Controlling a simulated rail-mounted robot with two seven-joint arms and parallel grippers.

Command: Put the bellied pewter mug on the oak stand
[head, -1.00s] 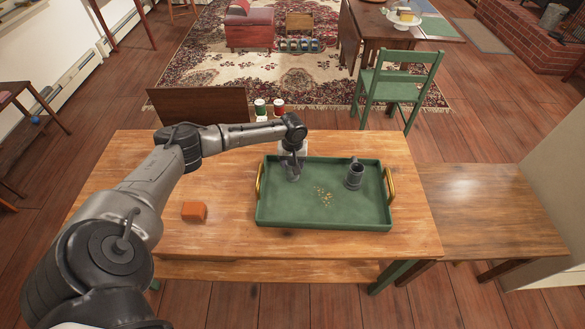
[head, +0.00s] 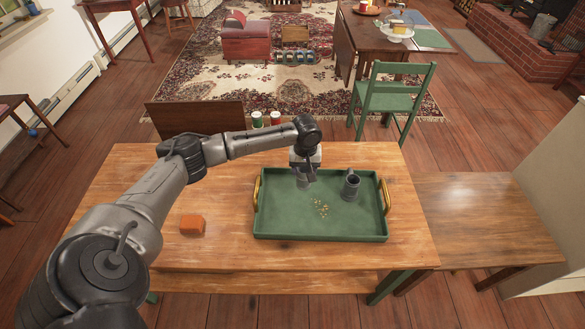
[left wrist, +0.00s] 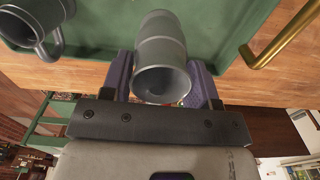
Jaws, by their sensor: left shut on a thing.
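My left gripper (head: 304,177) is over the far part of the green tray. It is shut on a grey pewter mug (left wrist: 162,50), held between the purple fingers in the left wrist view; its rounded side and open mouth show, but no handle. In the head view the gripper mostly hides this mug. I cannot tell whether its base touches the tray. A second grey mug (head: 351,187) with a handle stands on the tray to the right, apart from the gripper. I cannot pick out the oak stand for certain. My right gripper is not in view.
The green tray (head: 275,222) has brass handles and golden crumbs (head: 320,207) on its floor. An orange-brown block (head: 192,225) lies on the wooden table (head: 215,255) left of the tray. A lower wooden table (head: 490,220) stands at the right, its top clear.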

